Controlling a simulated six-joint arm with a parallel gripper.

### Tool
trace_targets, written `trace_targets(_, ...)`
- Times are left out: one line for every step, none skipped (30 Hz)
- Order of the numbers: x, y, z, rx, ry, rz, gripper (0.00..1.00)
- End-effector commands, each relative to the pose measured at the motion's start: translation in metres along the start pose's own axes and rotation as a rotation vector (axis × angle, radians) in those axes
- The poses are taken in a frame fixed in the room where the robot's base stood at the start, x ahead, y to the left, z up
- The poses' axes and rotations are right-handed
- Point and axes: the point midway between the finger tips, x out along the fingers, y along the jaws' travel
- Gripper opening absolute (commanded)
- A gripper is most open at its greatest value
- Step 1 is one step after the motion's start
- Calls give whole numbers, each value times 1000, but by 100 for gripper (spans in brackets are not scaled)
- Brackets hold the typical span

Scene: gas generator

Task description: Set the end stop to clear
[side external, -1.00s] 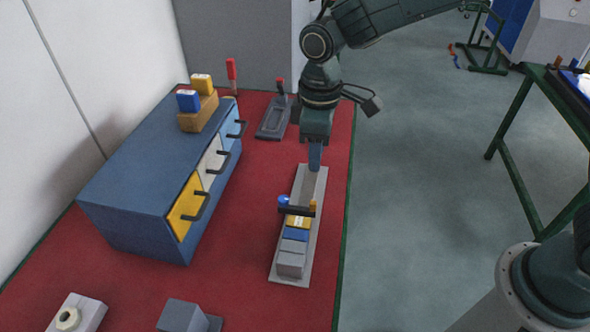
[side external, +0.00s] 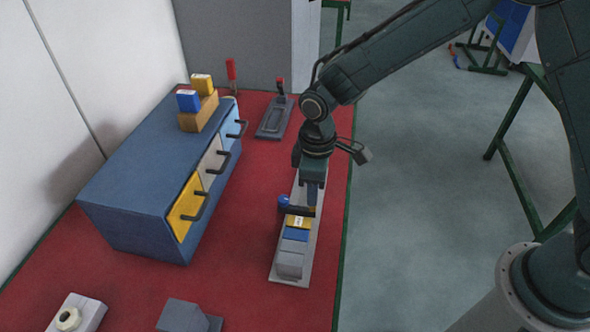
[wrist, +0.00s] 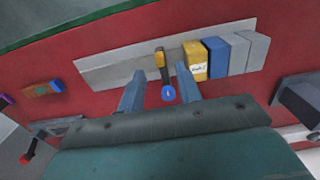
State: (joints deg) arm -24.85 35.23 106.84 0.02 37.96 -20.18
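A black bar with a blue knob (side external: 284,201), which looks like the end stop, lies across the grey rail plate (side external: 279,273). In the wrist view the bar (wrist: 163,74) has a yellow end over the plate and its blue knob towards me. A yellow block (side external: 298,221), a blue block (side external: 296,235) and grey blocks (side external: 290,262) stand in a row on the plate beside it. My gripper (side external: 312,200) is just above the bar, pointing down. In the wrist view its two fingers (wrist: 160,72) are spread on either side of the bar. Contact cannot be told.
A blue cabinet (side external: 135,190) with yellow, white and light-blue fronts and black handles stands left of the plate. Blocks sit on its wooden holder (side external: 198,113). A lever with a red knob (side external: 280,88) is at the back. Bare red mat lies between cabinet and plate.

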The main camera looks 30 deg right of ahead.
Motion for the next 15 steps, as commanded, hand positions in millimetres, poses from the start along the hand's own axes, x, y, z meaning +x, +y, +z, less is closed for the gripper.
trace_targets(8,0,1,0,-3,-1,35)
trace_targets(12,0,1,0,-4,-1,35)
trace_targets(17,0,1,0,-3,-1,35)
trace_targets(20,0,1,0,-2,-1,35)
trace_targets(24,0,1,0,-3,-1,35)
trace_targets(27,0,1,0,-3,-1,35)
trace_targets(29,0,0,0,-2,0,35)
trace_targets(31,0,0,0,-1,0,35)
trace_targets(34,0,0,0,-1,0,35)
trace_targets(35,0,0,0,-1,0,35)
trace_targets(36,0,0,0,-1,0,35)
trace_targets(38,0,0,0,-1,0,35)
trace_targets(38,0,0,0,-1,0,35)
trace_targets(38,0,0,0,-1,0,35)
trace_targets(39,0,0,0,0,0,35)
